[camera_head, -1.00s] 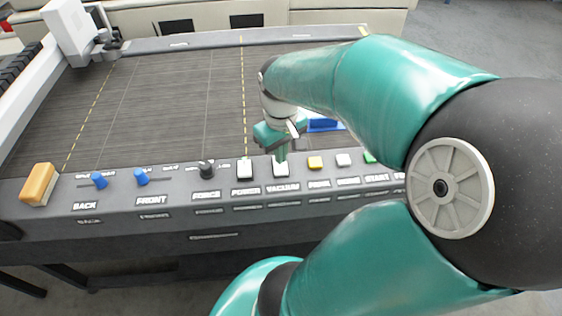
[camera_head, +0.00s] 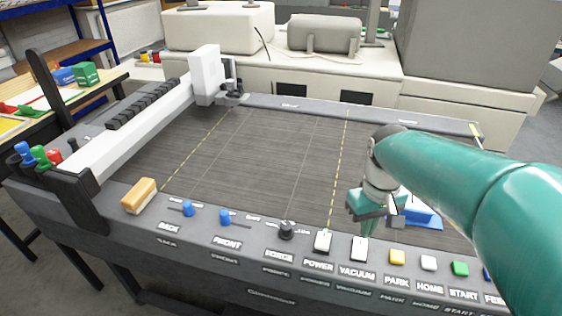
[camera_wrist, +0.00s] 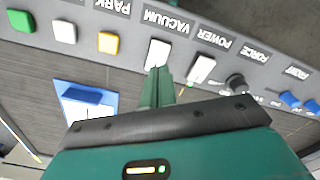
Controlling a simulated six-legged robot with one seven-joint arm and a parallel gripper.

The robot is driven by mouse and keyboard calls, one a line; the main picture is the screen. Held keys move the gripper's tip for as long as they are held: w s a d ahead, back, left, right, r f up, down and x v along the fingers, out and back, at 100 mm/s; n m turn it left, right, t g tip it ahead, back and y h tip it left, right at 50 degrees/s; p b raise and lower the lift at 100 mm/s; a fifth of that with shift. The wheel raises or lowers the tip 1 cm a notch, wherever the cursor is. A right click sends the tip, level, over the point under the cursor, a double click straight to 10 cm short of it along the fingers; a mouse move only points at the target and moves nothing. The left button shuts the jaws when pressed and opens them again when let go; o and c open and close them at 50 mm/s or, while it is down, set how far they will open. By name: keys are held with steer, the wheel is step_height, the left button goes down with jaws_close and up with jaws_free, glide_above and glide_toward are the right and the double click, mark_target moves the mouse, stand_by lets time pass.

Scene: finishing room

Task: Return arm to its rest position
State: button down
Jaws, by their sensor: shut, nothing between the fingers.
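My green arm reaches in from the right in the head view. My gripper (camera_head: 366,222) hangs pointing down just above the panel of the flatbed cutting machine (camera_head: 262,170), close to the white VACUUM switch (camera_head: 359,248). In the wrist view my gripper (camera_wrist: 158,75) has its green fingers together and empty, with the tips at the near edge of the VACUUM switch (camera_wrist: 157,52). I cannot tell whether the tips touch it. The white POWER switch (camera_head: 323,241) is just to the left in the head view.
The panel also carries a black FORCE knob (camera_head: 286,230), blue BACK and FRONT levers (camera_head: 225,218) and a yellow PARK button (camera_head: 397,257). A blue object (camera_head: 421,217) lies on the bed beside my gripper. A wooden block (camera_head: 139,196) sits at the left. The white carriage (camera_head: 206,75) stands far left.

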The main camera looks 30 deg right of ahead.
steer(key=w+a+r+n+t, duration=0.1)
steer(key=w+a+r+t, duration=0.1)
steer(key=a, duration=0.6)
steer(key=w+a+r+n+t, duration=0.1)
steer(key=w+a+r, duration=0.1)
steer(key=a, duration=0.6)
steer(key=w+a+r+n+t, duration=0.1)
steer(key=w+a+r+t, duration=0.1)
steer(key=a, duration=0.7)
steer(key=shift+w+r+n+t, duration=0.15)
steer(key=shift+w+n+t, duration=0.15)
steer(key=shift+w+n, duration=0.15)
